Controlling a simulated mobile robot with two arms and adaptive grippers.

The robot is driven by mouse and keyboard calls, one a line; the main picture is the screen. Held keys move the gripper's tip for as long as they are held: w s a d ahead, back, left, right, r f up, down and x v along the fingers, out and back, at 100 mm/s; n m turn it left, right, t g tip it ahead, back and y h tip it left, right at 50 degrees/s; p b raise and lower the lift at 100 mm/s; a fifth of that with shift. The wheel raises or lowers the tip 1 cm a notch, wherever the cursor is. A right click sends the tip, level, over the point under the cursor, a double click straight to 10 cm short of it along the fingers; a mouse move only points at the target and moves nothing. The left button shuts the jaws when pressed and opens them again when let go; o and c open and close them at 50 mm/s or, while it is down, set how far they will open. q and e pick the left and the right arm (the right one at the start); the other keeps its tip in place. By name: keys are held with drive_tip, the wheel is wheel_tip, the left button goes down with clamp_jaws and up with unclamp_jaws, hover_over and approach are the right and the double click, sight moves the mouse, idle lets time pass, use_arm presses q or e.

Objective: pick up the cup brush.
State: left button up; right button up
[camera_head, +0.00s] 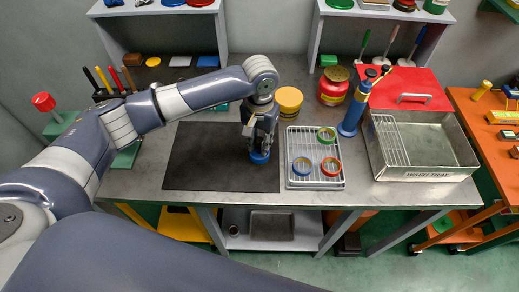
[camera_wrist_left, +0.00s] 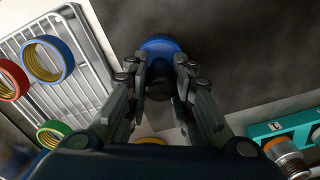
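A small round blue piece (camera_head: 260,157), which looks like the cup brush, is at the right part of the black mat (camera_head: 205,165). It also shows in the left wrist view as a blue round shape (camera_wrist_left: 160,45) just beyond the fingertips. My left gripper (camera_head: 260,143) points down directly over it, with its tips at or very near it. In the left wrist view the fingers (camera_wrist_left: 164,68) stand fairly close together with a narrow dark gap. Whether they press on the brush cannot be told. The brush's upper part is hidden by the fingers. My right gripper is not in view.
A wire-rack tray (camera_head: 316,184) with red, blue and green rings is just right of the gripper. A yellow jar (camera_head: 289,101) and a blue pump (camera_head: 352,115) stand behind. The wash tray (camera_head: 425,172) is farther right. The mat's left part is clear.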

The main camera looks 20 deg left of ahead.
use_arm(q)
drive_tip(key=shift+r, duration=0.15)
wheel_tip(320, 180, up, 8)
drive_tip(key=shift+r+b, duration=0.25)
drive_tip(key=shift+b, duration=0.55)
drive_tip(key=shift+r, duration=0.6)
idle(0.9)
drive_tip(key=shift+d, duration=0.1)
idle(1.2)
